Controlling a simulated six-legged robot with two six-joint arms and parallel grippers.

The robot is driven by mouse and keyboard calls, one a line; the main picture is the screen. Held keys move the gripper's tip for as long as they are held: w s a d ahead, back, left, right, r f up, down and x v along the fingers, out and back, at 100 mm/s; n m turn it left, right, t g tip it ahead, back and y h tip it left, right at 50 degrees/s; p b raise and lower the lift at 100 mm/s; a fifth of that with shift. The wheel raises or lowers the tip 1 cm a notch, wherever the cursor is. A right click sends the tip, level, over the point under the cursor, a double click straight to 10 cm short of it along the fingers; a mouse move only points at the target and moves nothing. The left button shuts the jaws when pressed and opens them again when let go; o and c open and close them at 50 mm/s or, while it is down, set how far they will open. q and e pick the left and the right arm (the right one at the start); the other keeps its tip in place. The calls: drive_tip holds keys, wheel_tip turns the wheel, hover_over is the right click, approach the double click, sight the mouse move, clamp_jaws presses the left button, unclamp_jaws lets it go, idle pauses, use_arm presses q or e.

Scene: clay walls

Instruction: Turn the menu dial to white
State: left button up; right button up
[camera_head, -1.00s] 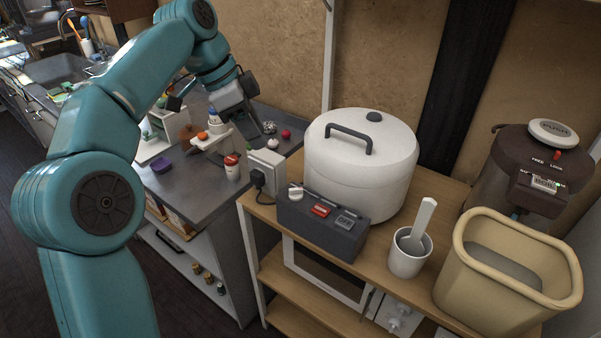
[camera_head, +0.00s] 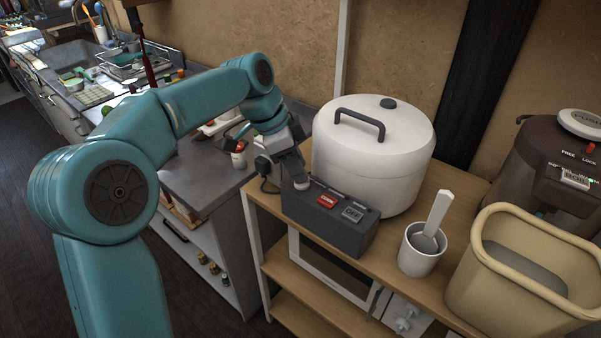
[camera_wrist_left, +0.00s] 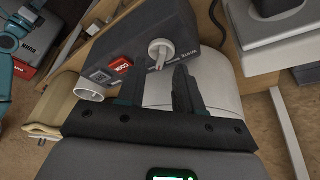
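The menu dial is a white knob (camera_wrist_left: 161,50) on the dark grey control box (camera_head: 330,228) of the white rice cooker (camera_head: 372,165). In the head view the knob (camera_head: 301,184) shows just below my left gripper (camera_head: 296,174). In the left wrist view my left gripper (camera_wrist_left: 158,80) is open, with its two dark fingers apart and the knob just ahead of the gap between their tips. I cannot tell whether they touch it. My right gripper is not in view.
The box carries a red COOK button (camera_head: 327,201) and a grey OFF button (camera_head: 352,213). A white cup with a paddle (camera_head: 421,250), a beige bin (camera_head: 520,270) and a brown dispenser (camera_head: 550,170) stand to the right. A grey counter (camera_head: 200,180) lies to the left.

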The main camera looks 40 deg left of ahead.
use_arm(q)
drive_tip(key=shift+w+d+f, duration=0.15)
drive_tip(key=shift+d+f, duration=0.05)
drive_tip(key=shift+f, duration=0.55)
drive_tip(key=shift+w+d, duration=0.1)
clamp_jaws()
